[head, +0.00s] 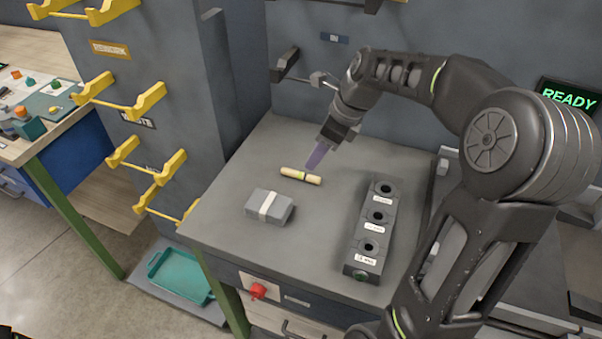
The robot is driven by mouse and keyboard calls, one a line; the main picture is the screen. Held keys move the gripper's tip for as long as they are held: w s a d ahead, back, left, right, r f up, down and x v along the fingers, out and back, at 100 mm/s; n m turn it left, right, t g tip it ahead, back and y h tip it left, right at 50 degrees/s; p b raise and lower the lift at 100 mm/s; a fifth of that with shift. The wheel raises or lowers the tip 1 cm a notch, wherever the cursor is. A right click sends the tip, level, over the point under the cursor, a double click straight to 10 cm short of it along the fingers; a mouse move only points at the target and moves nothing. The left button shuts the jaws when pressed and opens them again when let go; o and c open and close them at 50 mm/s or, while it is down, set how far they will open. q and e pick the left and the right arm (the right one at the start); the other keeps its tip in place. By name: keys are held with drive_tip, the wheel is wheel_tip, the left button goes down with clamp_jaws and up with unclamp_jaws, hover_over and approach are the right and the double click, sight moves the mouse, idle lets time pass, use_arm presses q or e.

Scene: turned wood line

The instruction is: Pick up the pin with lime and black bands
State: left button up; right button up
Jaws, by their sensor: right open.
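The pin (290,172) is a pale wooden rod with a lime band and a black band near its middle. It lies on its side on the grey bench top (235,190). My right gripper (309,168) reaches in from the right, its purple fingers pointing down at the pin's banded middle. The fingers are open and partly overlap the pin in the picture; I cannot tell whether they touch it. My left gripper is not in view.
A grey block with a white strap (283,211) lies left of a dark rack with several round holes (360,235). Yellow hooks (150,100) stick out from the wall at left. A red knob (258,290) is on the bench front. A teal tray (180,277) lies low at left.

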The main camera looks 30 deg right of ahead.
sight(303, 174)
drive_tip(key=shift+x, duration=1.15)
drive_tip(key=shift+p+x, duration=0.4)
drive_tip(key=shift+x, duration=2.2)
drive_tip(key=shift+a, duration=0.1)
clamp_jaws()
